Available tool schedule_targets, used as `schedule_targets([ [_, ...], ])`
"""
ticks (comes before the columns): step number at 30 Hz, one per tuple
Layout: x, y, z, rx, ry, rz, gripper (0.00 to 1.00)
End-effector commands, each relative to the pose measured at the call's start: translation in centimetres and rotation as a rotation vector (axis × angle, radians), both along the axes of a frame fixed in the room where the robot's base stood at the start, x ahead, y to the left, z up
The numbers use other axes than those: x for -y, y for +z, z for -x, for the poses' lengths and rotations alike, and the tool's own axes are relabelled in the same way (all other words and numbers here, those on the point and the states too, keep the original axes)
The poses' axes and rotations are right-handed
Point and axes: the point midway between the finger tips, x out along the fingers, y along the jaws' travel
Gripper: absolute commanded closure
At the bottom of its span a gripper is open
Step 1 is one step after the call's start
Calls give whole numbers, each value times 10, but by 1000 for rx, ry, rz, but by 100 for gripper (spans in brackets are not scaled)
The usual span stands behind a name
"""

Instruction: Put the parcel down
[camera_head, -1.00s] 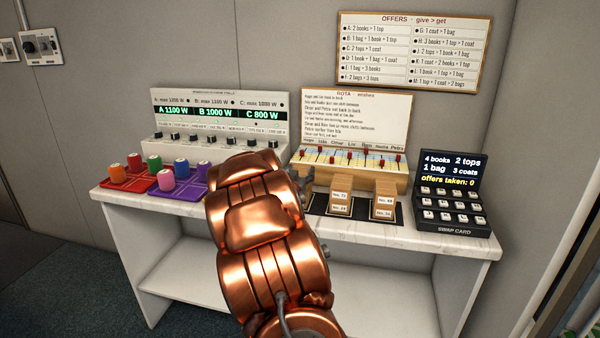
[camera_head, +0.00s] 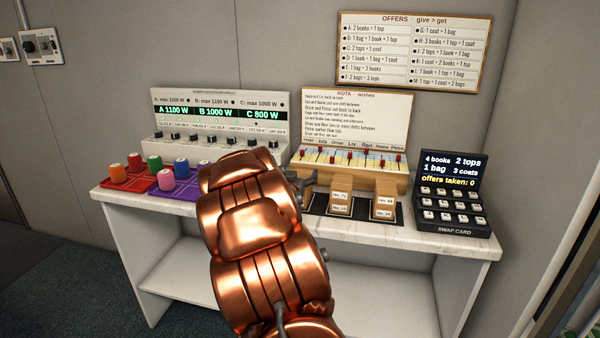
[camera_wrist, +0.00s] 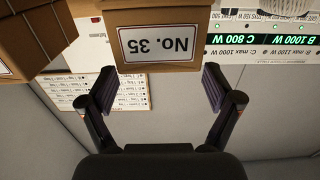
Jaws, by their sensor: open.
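A brown cardboard parcel with a white "No. 35" label (camera_wrist: 160,40) shows upside down at the top middle of the wrist view. My gripper (camera_wrist: 158,76) is open, its two dark finger pads apart. The parcel is in line with the gap, at or just beyond the fingertips, and no pad visibly presses on it. What bears the parcel from below cannot be seen. In the head view my copper arm hides this parcel and most of my gripper; only a grey part of it shows beside the parcels.
Other labelled parcels (camera_head: 340,203) stand on dark mats on the white counter (camera_head: 420,236). Another brown parcel (camera_wrist: 28,38) is close by in the wrist view. The rota board (camera_head: 357,118), swap card device (camera_head: 452,195), power panel (camera_head: 215,118) and coloured pots (camera_head: 165,180) crowd the counter.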

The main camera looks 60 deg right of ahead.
Motion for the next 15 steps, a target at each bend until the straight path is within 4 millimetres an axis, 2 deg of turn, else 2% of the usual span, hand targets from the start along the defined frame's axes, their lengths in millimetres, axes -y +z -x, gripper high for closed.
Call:
schedule_targets([
  [15,-75,1,26,3,3,4,10],
])
